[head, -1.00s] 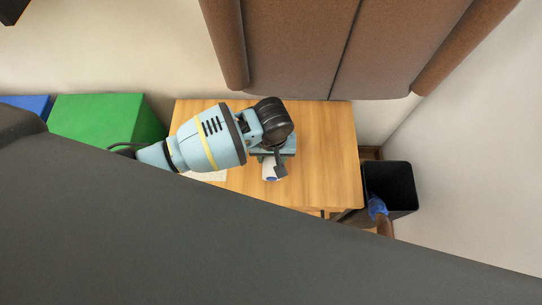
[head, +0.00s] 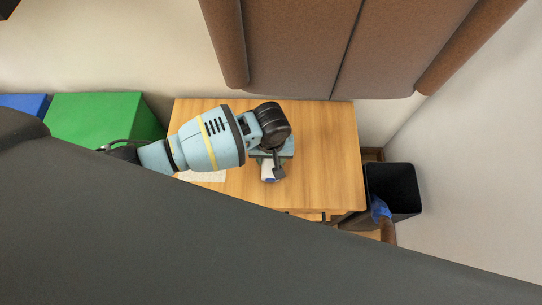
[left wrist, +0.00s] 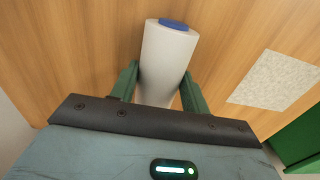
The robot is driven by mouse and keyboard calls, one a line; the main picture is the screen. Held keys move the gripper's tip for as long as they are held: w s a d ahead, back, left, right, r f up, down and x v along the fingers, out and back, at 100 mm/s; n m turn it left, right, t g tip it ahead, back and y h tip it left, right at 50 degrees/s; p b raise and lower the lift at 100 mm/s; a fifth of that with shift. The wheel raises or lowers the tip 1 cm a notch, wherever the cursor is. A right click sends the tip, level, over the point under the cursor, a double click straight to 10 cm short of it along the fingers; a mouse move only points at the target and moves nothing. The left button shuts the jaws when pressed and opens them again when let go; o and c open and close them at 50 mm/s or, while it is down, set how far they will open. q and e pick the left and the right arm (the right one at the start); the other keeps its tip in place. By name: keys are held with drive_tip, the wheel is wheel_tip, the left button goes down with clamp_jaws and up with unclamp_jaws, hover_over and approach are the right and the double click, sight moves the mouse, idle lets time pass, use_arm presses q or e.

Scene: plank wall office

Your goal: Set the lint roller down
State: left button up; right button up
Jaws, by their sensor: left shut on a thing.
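The lint roller (head: 268,173) is a white cylinder with a blue end cap, held between the fingers of my left gripper (head: 272,166) over the wooden table (head: 325,150). In the left wrist view the white roller (left wrist: 166,62) stands between the two green fingers of the left gripper (left wrist: 160,88), its blue end pointing away. The left gripper is shut on it. I cannot tell whether the roller touches the tabletop. Its lower part is hidden by the gripper. My right gripper is not in view.
A pale sheet (head: 203,176) lies on the table beside the arm; it also shows in the left wrist view (left wrist: 275,80). A black bin (head: 392,190) stands right of the table. A green box (head: 105,122) is on the left. A brown padded panel (head: 330,45) is behind. The table's right side is bare.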

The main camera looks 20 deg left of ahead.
use_arm(q)
drive_tip(key=o, duration=1)
drive_tip(key=shift+o, duration=0.2)
wheel_tip(320, 180, up, 12)
drive_tip(key=p, duration=0.4)
drive_tip(key=shift+r, duration=0.1)
